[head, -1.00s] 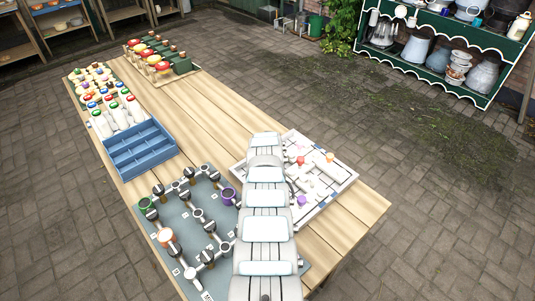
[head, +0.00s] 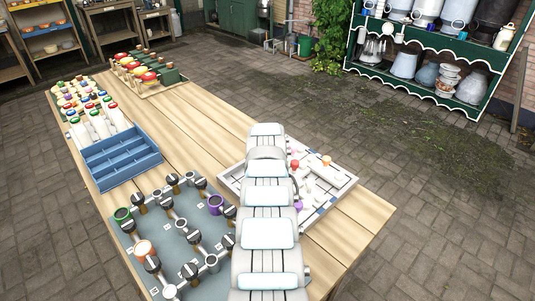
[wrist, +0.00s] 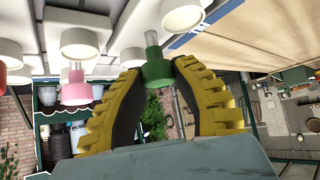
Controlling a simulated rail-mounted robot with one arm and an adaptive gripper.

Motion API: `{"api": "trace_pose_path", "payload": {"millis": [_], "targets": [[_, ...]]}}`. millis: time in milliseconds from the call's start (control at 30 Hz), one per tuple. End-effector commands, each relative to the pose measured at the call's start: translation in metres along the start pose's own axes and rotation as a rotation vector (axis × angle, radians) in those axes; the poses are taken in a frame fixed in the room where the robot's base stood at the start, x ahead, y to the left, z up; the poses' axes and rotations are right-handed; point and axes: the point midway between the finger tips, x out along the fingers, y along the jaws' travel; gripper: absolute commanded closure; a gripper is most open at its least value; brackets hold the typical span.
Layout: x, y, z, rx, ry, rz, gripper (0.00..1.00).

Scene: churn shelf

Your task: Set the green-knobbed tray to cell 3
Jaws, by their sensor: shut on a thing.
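My gripper (wrist: 160,95) has yellow ridged fingers, and in the wrist view they are closed around a green knob (wrist: 157,69). A pale stem joins the knob to a white piece above it in the picture. In the head view, a white board (head: 232,180) with dark lines lies on the table, partly behind my arm. Red (head: 294,164), orange (head: 326,159) and purple (head: 298,205) knobs show on it. My arm hides the gripper and the green knob in the head view. I cannot make out cell numbers.
In the wrist view, a pink knob (wrist: 75,88) and a white knob (wrist: 80,38) hang close to the left finger. In the head view, a grey panel of pipes and valves (head: 168,238) and a blue compartment tray (head: 120,158) lie left of my arm. Bare wood (head: 205,125) lies behind.

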Motion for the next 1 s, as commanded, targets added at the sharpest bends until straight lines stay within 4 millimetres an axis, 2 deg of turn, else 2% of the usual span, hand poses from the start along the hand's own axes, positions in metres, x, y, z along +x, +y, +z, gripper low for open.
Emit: {"api": "trace_pose_path", "payload": {"millis": [33, 667, 700, 767, 800, 1000], "targets": [[0.0062, -0.0034, 0.0068, -0.002, -0.004, -0.005, 1.00], [0.0034, 0.0012, 0.0013, -0.002, -0.005, -0.005, 1.00], [0.0034, 0.0013, 0.0013, -0.002, -0.005, -0.005, 0.66], [0.0031, 0.0016, 0.0008, -0.002, -0.004, -0.005, 0.49], [0.0029, 0.0019, 0.0004, -0.002, -0.003, -0.005, 0.43], [0.0023, 0.0034, -0.0008, -0.001, -0.001, -0.003, 0.43]]}}
